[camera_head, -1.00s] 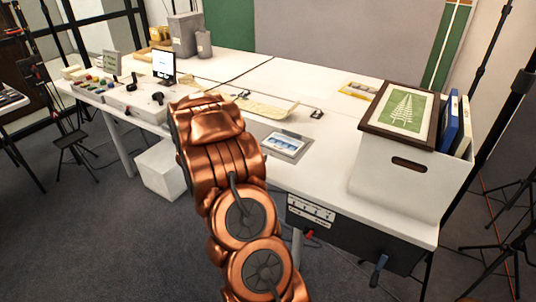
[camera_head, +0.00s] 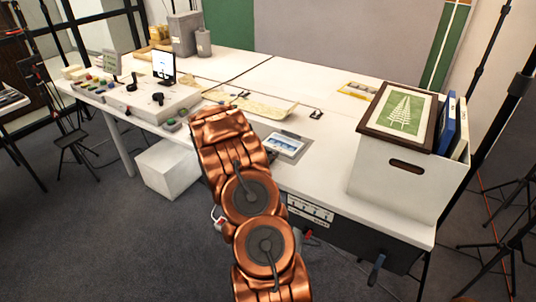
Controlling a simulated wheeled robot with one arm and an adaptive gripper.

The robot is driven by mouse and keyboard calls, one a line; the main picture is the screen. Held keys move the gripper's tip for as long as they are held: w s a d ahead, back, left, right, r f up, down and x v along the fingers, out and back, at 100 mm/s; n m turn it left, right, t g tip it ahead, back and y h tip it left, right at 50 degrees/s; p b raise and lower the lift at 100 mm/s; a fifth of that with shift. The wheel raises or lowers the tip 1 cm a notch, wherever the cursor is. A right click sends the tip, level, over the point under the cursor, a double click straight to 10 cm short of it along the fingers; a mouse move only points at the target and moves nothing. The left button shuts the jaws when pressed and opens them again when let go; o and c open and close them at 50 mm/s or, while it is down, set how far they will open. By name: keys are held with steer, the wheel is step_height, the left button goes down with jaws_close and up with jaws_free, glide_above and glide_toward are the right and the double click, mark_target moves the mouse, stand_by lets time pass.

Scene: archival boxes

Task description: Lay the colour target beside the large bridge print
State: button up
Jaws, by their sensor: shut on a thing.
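A long cream sheet (camera_head: 268,110) with a curled edge lies on the white table, partly behind my arm; it may be the large bridge print, but no picture on it can be made out. Small black pieces (camera_head: 316,114) sit at its ends. A small flat yellow-edged item (camera_head: 357,90) lies farther back to the right; I cannot tell whether it is the colour target. My copper arm rises from the bottom centre to the table's front edge. Its links hide its far end, so my gripper and anything in it do not show.
A white box (camera_head: 408,185) with a handle slot stands at the right, bearing a framed fern picture (camera_head: 400,112) and blue and white folders. A control console (camera_head: 150,98) is at left. The table's back middle (camera_head: 290,80) is clear.

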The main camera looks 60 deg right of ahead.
steer(key=shift+f, duration=0.25)
steer(key=shift+f, duration=0.1)
steer(key=o, duration=0.9)
steer(key=shift+o, duration=0.2)
steer(key=b+v, duration=0.1)
steer(key=v, duration=1.1)
steer(key=shift+b, duration=0.3)
